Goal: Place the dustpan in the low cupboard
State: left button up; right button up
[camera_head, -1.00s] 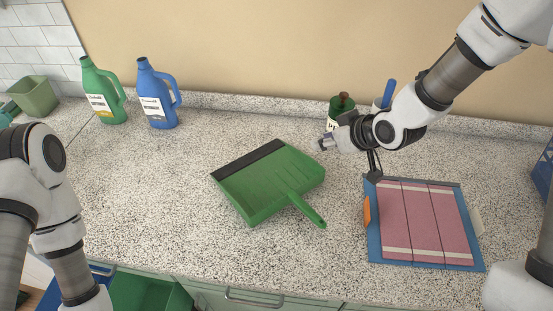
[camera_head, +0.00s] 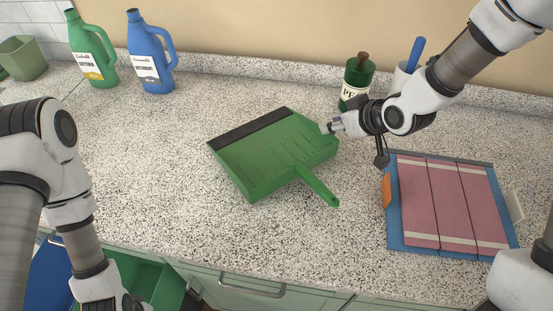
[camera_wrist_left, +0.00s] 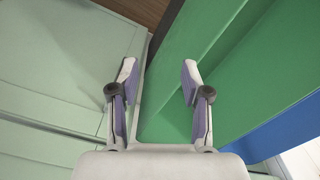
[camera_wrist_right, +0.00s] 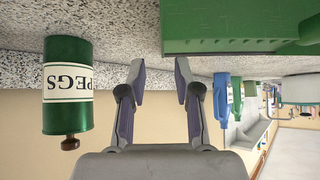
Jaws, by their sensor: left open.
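The green dustpan (camera_head: 275,155) with a dark front lip lies flat on the speckled counter, its handle toward the front right. My right gripper (camera_head: 328,127) is at its back right corner; I cannot tell whether they touch. In the right wrist view the gripper (camera_wrist_right: 160,73) is open and empty, with the dustpan (camera_wrist_right: 230,25) beyond its fingertips. My left gripper (camera_wrist_left: 158,75) is open and empty, down below the counter's front edge, beside a green bin (camera_wrist_left: 230,65) and pale green cupboard fronts (camera_wrist_left: 50,75). The low cupboard fronts (camera_head: 230,280) show under the counter; their inside is mostly hidden.
A green bottle (camera_head: 93,50) and a blue bottle (camera_head: 150,55) stand at the back left. A green PEGS canister (camera_head: 357,80) stands behind my right gripper. A blue-edged board with a pink top (camera_head: 450,200) lies at right. The counter left of the dustpan is clear.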

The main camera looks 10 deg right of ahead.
aim_at(317, 124)
jog(key=shift+w+a+f, duration=0.25)
jog(key=shift+w, duration=0.1)
jog(key=x, duration=0.1)
jog(key=p+x, duration=0.1)
jog(key=x, duration=0.3)
jog(key=shift+w+a+r+p, duration=0.15)
jog(key=shift+w+p, duration=0.25)
jog(key=shift+w+a+f, duration=0.1)
jog(key=shift+w+f, duration=0.1)
jog(key=shift+f, duration=0.1)
jog(key=shift+r, duration=0.1)
grip_shut()
